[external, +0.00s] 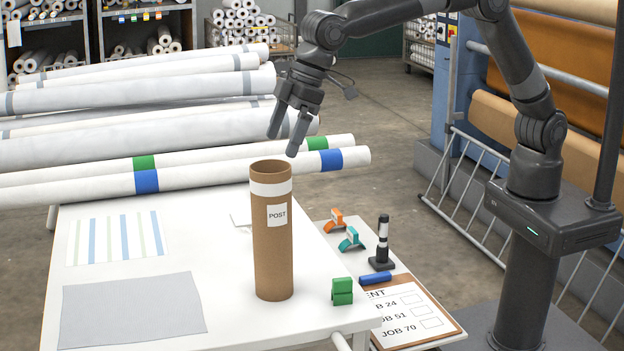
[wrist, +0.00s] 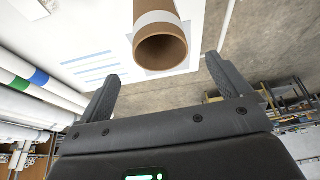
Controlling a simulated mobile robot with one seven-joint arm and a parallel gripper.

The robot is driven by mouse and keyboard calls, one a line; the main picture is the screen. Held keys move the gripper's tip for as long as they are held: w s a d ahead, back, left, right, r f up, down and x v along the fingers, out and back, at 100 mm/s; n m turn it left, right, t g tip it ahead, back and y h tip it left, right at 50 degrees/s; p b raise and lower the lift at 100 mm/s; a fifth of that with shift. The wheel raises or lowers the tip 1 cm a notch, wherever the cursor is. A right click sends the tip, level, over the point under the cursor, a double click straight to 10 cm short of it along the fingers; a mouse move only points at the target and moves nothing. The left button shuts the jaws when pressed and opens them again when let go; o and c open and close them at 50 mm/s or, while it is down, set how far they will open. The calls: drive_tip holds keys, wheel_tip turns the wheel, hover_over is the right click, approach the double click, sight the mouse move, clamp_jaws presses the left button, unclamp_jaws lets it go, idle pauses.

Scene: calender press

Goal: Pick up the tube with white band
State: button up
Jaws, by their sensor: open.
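The tube with white band (external: 273,245) is a brown cardboard tube standing upright on the white table, with a white band near its open top and a POST label. It also shows in the wrist view (wrist: 160,38), its open mouth facing the camera. My gripper (external: 287,146) is open and empty, above and slightly behind the tube's top in the external view. In the wrist view my gripper's two fingers (wrist: 165,80) are spread wide, with the tube's mouth beyond the gap between them. The fingers appear apart from the tube.
Long white rolls (external: 200,180) with green and blue bands lie behind the tube. A grey sheet (external: 130,308) lies at the table's left.

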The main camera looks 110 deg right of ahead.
sight(263, 184)
drive_tip(key=x, duration=1)
drive_tip(key=shift+f, duration=0.25)
drive_tip(key=shift+s, duration=0.1)
drive_tip(key=shift+c, duration=0.5)
drive_tip(key=c, duration=1.3)
